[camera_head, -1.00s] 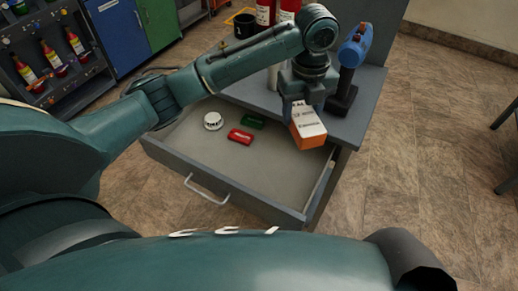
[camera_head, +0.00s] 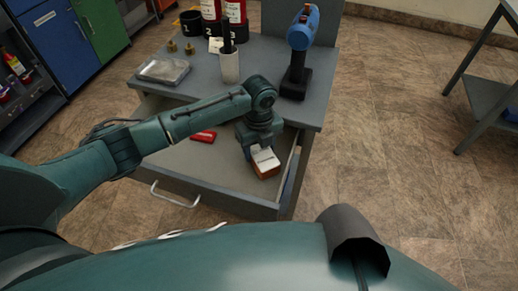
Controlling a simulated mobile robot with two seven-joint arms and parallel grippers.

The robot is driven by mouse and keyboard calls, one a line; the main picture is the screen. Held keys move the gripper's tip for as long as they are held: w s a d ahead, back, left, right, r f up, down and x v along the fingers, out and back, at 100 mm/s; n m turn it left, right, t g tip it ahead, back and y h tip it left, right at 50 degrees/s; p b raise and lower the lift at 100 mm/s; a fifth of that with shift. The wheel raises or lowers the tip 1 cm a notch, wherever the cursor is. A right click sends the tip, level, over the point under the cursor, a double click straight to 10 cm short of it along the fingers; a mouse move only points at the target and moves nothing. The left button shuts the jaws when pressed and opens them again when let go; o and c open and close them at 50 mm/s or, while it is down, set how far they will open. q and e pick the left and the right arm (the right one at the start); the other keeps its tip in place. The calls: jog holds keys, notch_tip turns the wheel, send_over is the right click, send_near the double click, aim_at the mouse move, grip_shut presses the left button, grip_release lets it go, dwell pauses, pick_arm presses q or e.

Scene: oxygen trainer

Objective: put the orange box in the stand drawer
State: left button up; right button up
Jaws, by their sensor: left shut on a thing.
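My left gripper (camera_head: 256,150) is shut on the orange box (camera_head: 267,171) and holds it tilted inside the open stand drawer, near its right side. The box shows a white face and an orange-brown edge. I cannot tell whether it touches the drawer floor. The stand drawer (camera_head: 228,178) is pulled out from the grey stand (camera_head: 313,104). A red box (camera_head: 203,136) lies in the drawer, partly behind my left arm. My right gripper is not in view.
On the stand top are a blue and black drill (camera_head: 300,45), a light cup with dark tools (camera_head: 230,67), a clear packet (camera_head: 163,70), red cylinders (camera_head: 234,12) and a black cup (camera_head: 191,23). A grey table (camera_head: 490,98) stands at the right. Open floor lies between.

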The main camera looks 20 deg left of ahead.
aim_at(259, 149)
pick_arm(q)
jog(key=shift+f, duration=0.25)
jog(key=o, duration=1)
jog(key=shift+f, duration=0.1)
notch_tip(259, 149, up, 12)
jog(key=shift+r+p, duration=0.2)
jog(key=shift+p, duration=0.4)
